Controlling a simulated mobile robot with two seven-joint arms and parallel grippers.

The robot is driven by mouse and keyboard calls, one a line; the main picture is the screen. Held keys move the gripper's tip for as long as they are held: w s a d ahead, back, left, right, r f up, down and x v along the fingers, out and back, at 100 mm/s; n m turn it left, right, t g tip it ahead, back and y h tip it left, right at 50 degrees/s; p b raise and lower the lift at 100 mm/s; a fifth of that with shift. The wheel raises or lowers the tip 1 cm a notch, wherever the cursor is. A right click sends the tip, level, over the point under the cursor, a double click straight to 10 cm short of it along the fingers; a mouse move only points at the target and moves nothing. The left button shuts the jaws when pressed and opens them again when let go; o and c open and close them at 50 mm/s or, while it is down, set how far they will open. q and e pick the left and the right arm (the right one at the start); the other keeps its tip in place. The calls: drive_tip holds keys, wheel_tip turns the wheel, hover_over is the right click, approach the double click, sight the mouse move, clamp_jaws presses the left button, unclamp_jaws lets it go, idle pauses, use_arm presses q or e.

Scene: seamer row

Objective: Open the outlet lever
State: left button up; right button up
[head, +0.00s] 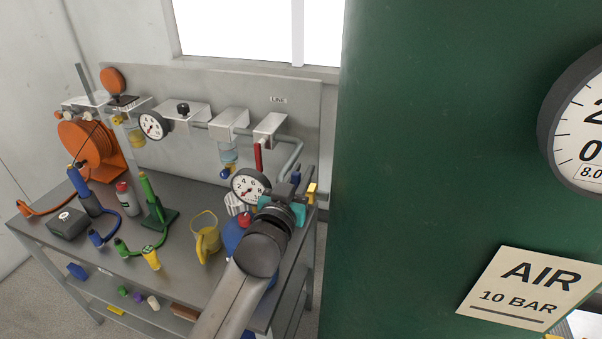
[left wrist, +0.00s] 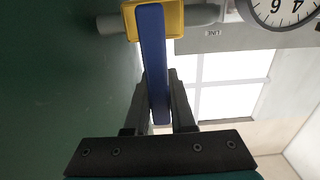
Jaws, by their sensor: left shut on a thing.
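A blue lever (left wrist: 152,60) sits on a yellow valve body (left wrist: 172,17) on a grey pipe (left wrist: 207,15) beside the green tank. In the left wrist view the lever lies across the pipe's line. My left gripper (left wrist: 157,92) is shut on the blue lever, one finger on each side. In the head view my left gripper (head: 297,191) is at the bench's right end, near the tank, and the yellow valve body (head: 312,191) shows just right of it. The lever (head: 296,177) is mostly hidden there. My right gripper is in neither view.
The green tank (head: 430,150) stands close on the right, with a large gauge (head: 580,130) and an AIR 10 BAR sign (head: 528,288). A round gauge (head: 250,186) and a red lever (head: 258,157) are left of my gripper.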

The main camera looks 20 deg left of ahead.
use_arm(q)
clamp_jaws()
idle(0.9)
